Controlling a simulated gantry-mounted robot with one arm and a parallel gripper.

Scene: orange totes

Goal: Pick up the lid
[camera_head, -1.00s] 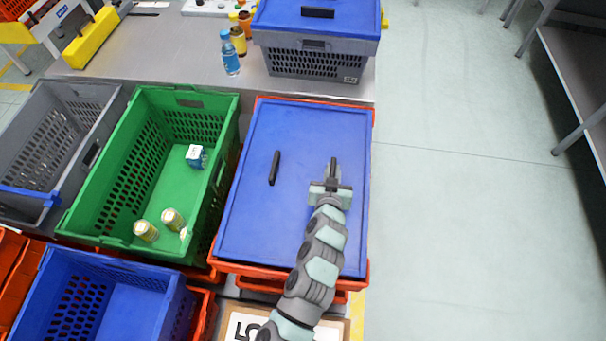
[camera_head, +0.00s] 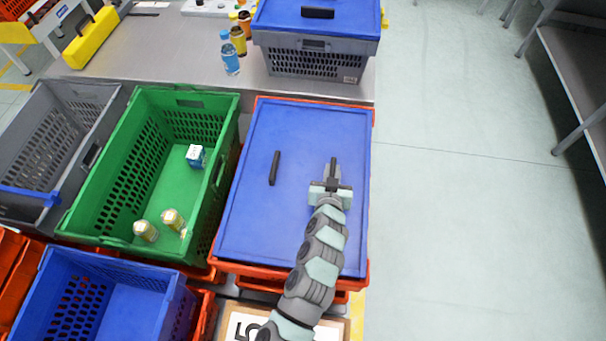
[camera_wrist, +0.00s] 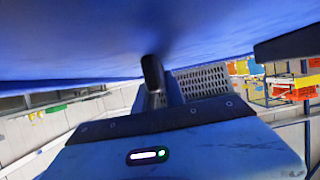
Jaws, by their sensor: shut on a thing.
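The large blue lid (camera_head: 300,130) lies over an orange tote (camera_head: 240,270) in the middle of the head view. Its black handle (camera_head: 274,168) stands free left of my gripper (camera_head: 333,172). My gripper is over the lid's right half, shut on a dark upright piece of the lid that the fingers mostly hide. In the wrist view the lid (camera_wrist: 80,35) fills the top, with my gripper (camera_wrist: 153,75) touching it. I cannot tell whether the lid is lifted off the tote's rim.
A green tote (camera_head: 228,125) with cans (camera_head: 146,231) and a small carton (camera_head: 196,156) stands close at left. A blue tote (camera_head: 175,290) is at lower left. Behind, a grey tote (camera_head: 315,62) has its own blue lid (camera_head: 345,18). Open floor (camera_head: 460,210) lies right.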

